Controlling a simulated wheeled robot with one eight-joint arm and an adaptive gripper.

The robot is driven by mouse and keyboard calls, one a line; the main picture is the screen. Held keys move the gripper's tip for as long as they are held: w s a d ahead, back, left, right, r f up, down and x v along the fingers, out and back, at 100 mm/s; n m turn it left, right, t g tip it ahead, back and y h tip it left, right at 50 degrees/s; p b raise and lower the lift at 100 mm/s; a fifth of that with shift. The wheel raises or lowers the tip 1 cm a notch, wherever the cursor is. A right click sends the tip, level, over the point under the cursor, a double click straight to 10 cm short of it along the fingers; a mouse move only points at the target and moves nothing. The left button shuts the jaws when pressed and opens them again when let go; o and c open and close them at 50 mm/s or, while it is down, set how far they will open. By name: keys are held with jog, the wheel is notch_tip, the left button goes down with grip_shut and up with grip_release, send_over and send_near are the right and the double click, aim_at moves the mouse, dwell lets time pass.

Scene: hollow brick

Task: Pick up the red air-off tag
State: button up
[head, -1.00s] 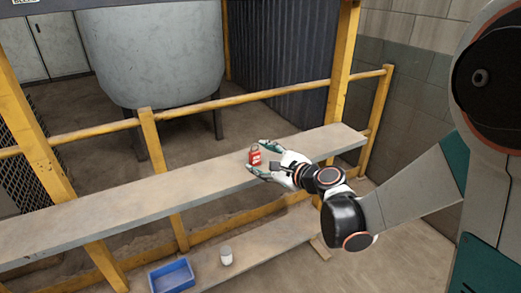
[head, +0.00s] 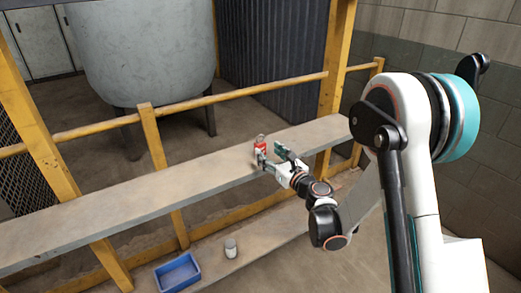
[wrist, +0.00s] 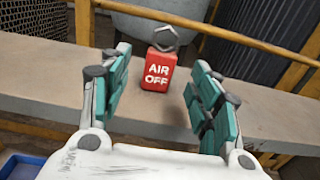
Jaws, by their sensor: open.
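The red air-off tag (wrist: 157,72) stands upright on the grey plank shelf (head: 130,206), with white "AIR OFF" lettering and a grey metal loop on top. In the head view the tag (head: 260,143) is small and partly covered by a finger. My gripper (wrist: 160,92) is open, its two teal-padded fingers spread to the left and right of the tag in the wrist view. The tag appears beyond or near the fingertips; I cannot tell the exact depth. In the head view my gripper (head: 273,154) is at the shelf's front edge, fingers toward the tag.
Yellow rails and posts (head: 153,137) frame the shelf. A large grey tank (head: 140,50) stands behind. Below are a blue bin (head: 177,272) and a white cup-like container (head: 230,248) on a lower plank. The shelf left of the tag is clear.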

aim_at(262, 147)
jog(key=x, duration=0.2)
jog(key=b+x, duration=0.1)
jog(key=x, duration=0.1)
jog(key=b+x, duration=0.1)
jog(key=x, duration=0.1)
jog(key=shift+w+a+f, duration=0.1)
jog(key=shift+w+f, duration=0.05)
jog(key=shift+f, duration=0.15)
jog(key=shift+w+a+r, duration=0.1)
jog(key=shift+w+a, duration=0.1)
jog(key=shift+w, duration=0.1)
jog(key=c, duration=1.1)
